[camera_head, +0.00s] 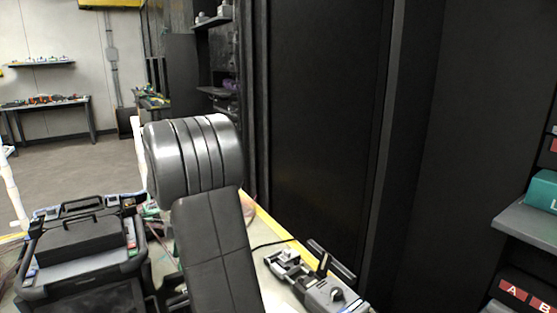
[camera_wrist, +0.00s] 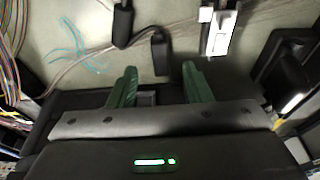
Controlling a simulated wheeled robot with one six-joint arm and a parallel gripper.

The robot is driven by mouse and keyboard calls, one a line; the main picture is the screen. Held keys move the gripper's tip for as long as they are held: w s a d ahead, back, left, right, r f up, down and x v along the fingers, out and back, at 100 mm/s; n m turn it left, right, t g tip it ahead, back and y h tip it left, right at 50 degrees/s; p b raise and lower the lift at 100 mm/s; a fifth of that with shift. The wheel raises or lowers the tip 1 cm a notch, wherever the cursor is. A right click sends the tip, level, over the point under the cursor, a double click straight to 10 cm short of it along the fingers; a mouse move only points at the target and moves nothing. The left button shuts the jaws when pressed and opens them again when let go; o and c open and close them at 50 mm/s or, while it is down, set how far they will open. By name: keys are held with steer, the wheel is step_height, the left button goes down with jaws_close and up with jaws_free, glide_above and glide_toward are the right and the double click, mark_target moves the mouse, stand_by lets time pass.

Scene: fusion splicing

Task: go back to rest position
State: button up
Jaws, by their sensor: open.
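My gripper (camera_wrist: 160,88) shows in the wrist view with its two green fingers apart and nothing between them. It is over a pale worktop (camera_wrist: 110,60) that carries loose fibres and cables. In the head view a large dark padded shape, which looks like part of my arm, stands in the middle and hides much of the worktop; my gripper does not show there. A grey and black device (camera_head: 322,290) with a small lever stands on the worktop to the right of it.
A black case (camera_head: 75,262) with a handle stands at the lower left. Dark cabinet panels (camera_head: 325,110) rise behind the worktop. A shelf (camera_head: 535,227) with a teal box juts in at the right. Black connectors (camera_wrist: 160,50) and a white holder (camera_wrist: 220,32) lie ahead of the fingers.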

steer(key=x, duration=0.5)
steer(key=shift+a+f+b, duration=0.1)
steer(key=shift+f+b, duration=0.15)
steer(key=shift+b, duration=0.05)
steer(key=shift+r+p, duration=0.3)
steer(key=shift+r, duration=0.1)
steer(key=shift+r, duration=0.1)
